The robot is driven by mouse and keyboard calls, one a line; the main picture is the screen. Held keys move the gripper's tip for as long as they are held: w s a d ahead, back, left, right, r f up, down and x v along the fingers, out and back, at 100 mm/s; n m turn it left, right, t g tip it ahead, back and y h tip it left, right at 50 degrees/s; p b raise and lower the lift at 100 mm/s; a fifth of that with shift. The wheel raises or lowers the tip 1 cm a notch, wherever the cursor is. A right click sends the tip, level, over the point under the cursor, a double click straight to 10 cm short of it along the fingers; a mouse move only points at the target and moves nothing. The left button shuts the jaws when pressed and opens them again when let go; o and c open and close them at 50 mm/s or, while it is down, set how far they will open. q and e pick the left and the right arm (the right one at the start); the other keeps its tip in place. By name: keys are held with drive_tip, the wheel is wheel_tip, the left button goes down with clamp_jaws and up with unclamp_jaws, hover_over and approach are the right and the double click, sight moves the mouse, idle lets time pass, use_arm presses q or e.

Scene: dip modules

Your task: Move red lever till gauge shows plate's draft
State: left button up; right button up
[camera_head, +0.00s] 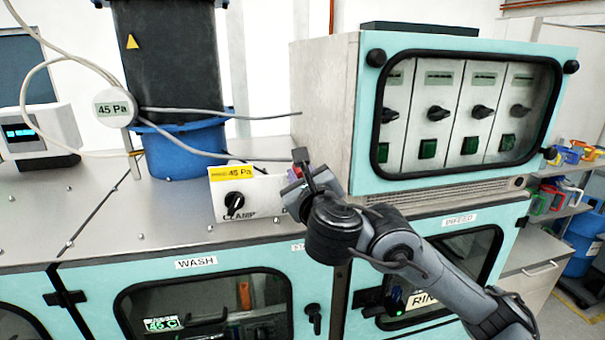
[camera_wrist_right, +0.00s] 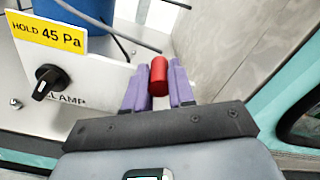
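The gauge (camera_head: 115,108) is a round white dial in the head view, reading 45 Pa. The yellow plate (camera_wrist_right: 48,35) on the white panel reads "HOLD 45 Pa" in the right wrist view; it also shows in the head view (camera_head: 233,173). The red lever (camera_wrist_right: 159,76) is a short red cylinder between the purple fingers of my right gripper (camera_wrist_right: 159,90). Both fingers appear to touch its sides, so the gripper looks shut on it. In the head view the right gripper (camera_head: 296,176) mostly hides the lever at the panel's right end. My left gripper is not in view.
A black knob (camera_head: 234,203) marked CLAMP is on the panel left of the gripper. A teal-framed cabinet (camera_head: 360,120) stands close on the right. A blue vessel (camera_head: 182,150) with a black column stands behind. The steel top (camera_head: 120,215) at left is mostly clear.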

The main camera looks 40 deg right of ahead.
drive_tip(key=o, duration=0.3)
drive_tip(key=shift+w+f, duration=0.1)
drive_tip(key=shift+f, duration=0.05)
drive_tip(key=shift+o, duration=0.2)
drive_tip(key=shift+s+a, duration=0.1)
drive_tip(key=shift+s, duration=0.1)
drive_tip(key=p+v, duration=0.1)
drive_tip(key=v, duration=0.9)
drive_tip(key=shift+s+p, duration=0.2)
drive_tip(key=shift+p, duration=0.1)
